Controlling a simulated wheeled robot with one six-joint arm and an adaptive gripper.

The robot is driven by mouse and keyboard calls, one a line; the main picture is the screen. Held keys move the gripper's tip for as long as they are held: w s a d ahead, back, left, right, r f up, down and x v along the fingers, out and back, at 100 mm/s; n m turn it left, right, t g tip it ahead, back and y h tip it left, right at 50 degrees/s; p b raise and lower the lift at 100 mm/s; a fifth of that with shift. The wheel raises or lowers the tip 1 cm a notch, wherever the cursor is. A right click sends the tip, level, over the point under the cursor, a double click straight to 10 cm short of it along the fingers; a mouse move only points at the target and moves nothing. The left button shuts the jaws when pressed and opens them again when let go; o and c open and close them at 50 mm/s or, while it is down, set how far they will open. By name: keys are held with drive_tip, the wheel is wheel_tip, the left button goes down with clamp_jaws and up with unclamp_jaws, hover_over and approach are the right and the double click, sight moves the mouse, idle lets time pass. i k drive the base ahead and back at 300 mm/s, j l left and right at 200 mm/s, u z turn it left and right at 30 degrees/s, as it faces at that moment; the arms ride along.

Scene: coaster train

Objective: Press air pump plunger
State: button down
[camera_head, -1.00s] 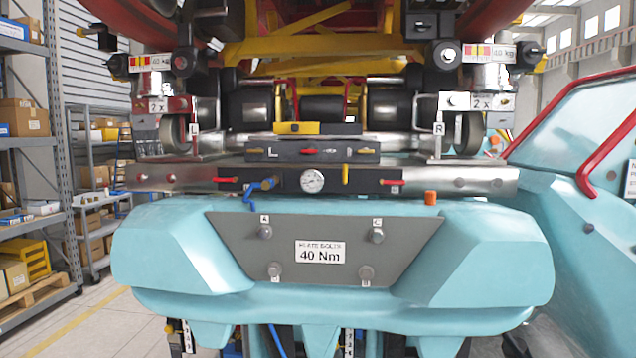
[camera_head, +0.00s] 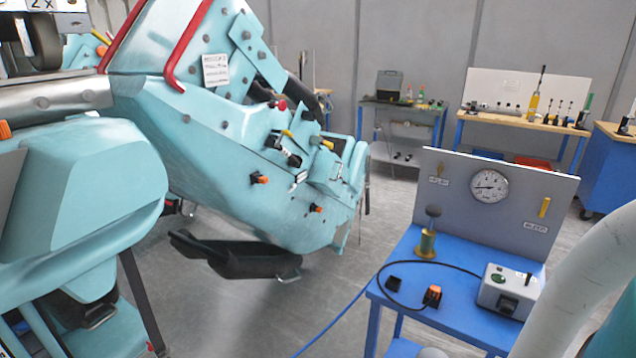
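A small brass pump (camera_head: 427,242) with a dark round knob (camera_head: 433,210) on top stands upright at the back left of a blue cart (camera_head: 456,318). The knob sits above the brass body on a short stem. Behind it a grey panel (camera_head: 460,205) carries a round white gauge (camera_head: 489,186) and yellow levers with labels. My gripper is not in view; only a pale part of my arm shows at the right edge.
A grey control box (camera_head: 508,290) and an orange-black connector (camera_head: 432,296) with a black cable lie on the cart. A blue hose runs to the floor. The turquoise coaster car (camera_head: 250,150) fills the left. Workbenches (camera_head: 520,118) stand behind; grey floor lies between.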

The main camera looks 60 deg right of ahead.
sight(433, 211)
drive_tip(key=k, duration=0.65)
drive_tip(key=z, duration=1.75)
drive_tip(key=i+j, duration=0.1)
drive_tip(key=j, duration=1.05)
